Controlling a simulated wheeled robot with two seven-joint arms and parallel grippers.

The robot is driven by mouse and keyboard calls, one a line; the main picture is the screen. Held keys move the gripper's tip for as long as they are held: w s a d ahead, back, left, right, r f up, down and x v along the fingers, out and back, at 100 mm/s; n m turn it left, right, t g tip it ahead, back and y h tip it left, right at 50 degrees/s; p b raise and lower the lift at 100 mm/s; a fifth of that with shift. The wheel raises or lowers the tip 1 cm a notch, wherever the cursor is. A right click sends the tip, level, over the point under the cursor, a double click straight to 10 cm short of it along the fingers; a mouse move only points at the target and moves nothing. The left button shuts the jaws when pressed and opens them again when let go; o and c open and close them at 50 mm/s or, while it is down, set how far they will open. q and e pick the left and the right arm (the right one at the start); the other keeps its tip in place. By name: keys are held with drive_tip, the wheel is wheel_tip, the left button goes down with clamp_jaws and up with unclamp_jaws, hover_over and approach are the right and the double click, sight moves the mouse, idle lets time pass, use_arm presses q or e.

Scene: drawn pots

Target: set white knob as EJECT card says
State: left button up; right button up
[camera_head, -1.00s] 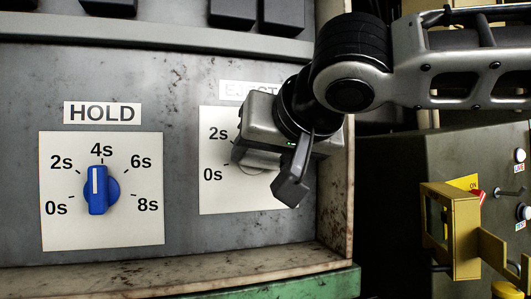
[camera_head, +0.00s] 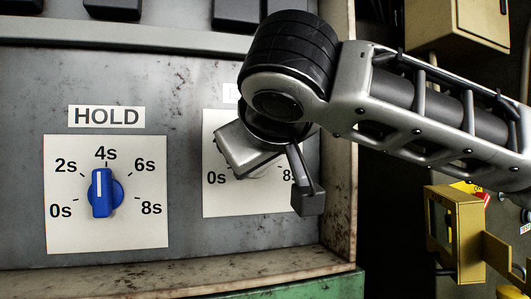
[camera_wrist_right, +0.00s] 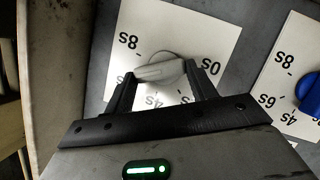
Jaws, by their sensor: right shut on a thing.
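The white knob (camera_wrist_right: 158,70) sits on the white EJECT dial plate (camera_head: 222,200), right of the blue HOLD knob. In the right wrist view the plate appears upside down, with 8s and 0s clear and 4s partly hidden. My right gripper (camera_wrist_right: 161,76) is shut on the white knob, one finger at each end of its bar. The knob's pointer mark cannot be made out. In the head view the gripper body (camera_head: 250,150) covers most of the knob, the 2s mark and nearly all of the EJECT label (camera_head: 230,94). My left gripper is not in view.
The blue HOLD knob (camera_head: 102,192) points near 4s on its own plate (camera_head: 70,235). A pale worn frame edge (camera_head: 338,215) bounds the panel on the right, with a ledge (camera_head: 150,282) below. A yellow box (camera_head: 455,235) stands further right.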

use_arm(q)
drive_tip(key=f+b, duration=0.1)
drive_tip(key=b, duration=0.2)
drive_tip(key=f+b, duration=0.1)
drive_tip(key=b, duration=0.2)
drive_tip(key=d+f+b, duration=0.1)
drive_tip(key=b, duration=0.2)
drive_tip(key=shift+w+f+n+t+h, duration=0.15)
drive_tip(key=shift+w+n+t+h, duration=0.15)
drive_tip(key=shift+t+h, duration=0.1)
use_arm(e)
drive_tip(key=n+t, duration=0.2)
drive_tip(key=n, duration=0.4)
drive_tip(key=f+n+t, duration=0.1)
drive_tip(key=n+t, duration=0.2)
drive_tip(key=n, duration=0.4)
drive_tip(key=a+f+n+t, duration=0.1)
drive_tip(key=n+t, duration=0.1)
drive_tip(key=n, duration=0.5)
drive_tip(key=shift+s+t+h, duration=0.15)
drive_tip(key=shift+t+h, duration=0.15)
drive_tip(key=shift+n, duration=0.3)
drive_tip(key=o, duration=1)
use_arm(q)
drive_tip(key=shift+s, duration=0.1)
